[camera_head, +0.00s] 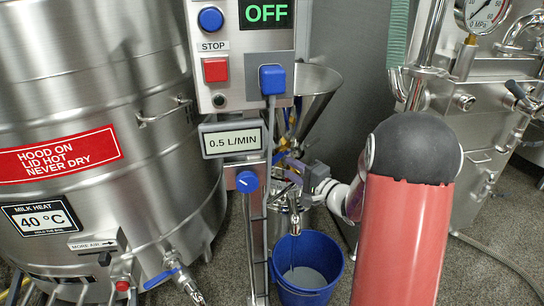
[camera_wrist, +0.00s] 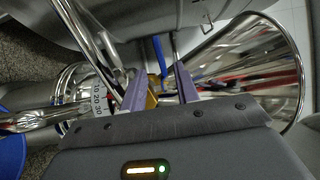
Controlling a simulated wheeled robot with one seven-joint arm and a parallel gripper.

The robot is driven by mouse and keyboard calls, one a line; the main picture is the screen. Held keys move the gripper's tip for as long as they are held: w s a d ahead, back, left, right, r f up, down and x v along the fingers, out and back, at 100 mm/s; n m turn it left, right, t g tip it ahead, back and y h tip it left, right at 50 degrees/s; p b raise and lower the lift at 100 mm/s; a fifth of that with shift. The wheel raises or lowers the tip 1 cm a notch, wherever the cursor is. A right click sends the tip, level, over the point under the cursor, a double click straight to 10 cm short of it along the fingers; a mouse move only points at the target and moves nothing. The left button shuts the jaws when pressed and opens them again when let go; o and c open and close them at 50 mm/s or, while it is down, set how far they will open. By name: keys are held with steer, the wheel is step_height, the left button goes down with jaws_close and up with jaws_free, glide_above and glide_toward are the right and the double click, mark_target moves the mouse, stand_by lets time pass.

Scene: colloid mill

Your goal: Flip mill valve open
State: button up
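The mill's steel funnel (camera_head: 318,85) stands behind the control post; it also fills the right of the wrist view (camera_wrist: 255,65). My gripper (camera_head: 287,168) is beside the mill body below the funnel. In the wrist view my gripper's two purple fingers (camera_wrist: 161,80) are spread apart. A narrow blue lever (camera_wrist: 159,52), which looks like the valve handle, shows in the gap beyond the fingertips, near a yellow-gold part (camera_wrist: 152,98). I cannot tell whether a finger touches it. A steel spout (camera_head: 294,215) hangs over a blue bucket (camera_head: 305,270).
The control post (camera_head: 244,85), with an OFF display and a blue plug, stands close to the left of my gripper. A large steel tank (camera_head: 90,110) is at the left. Steel machinery (camera_head: 475,130) with a gauge is at the right.

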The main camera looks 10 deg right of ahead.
mark_target(275, 158)
steer(key=x, duration=0.7)
steer(key=shift+a, duration=0.1)
jaws_close()
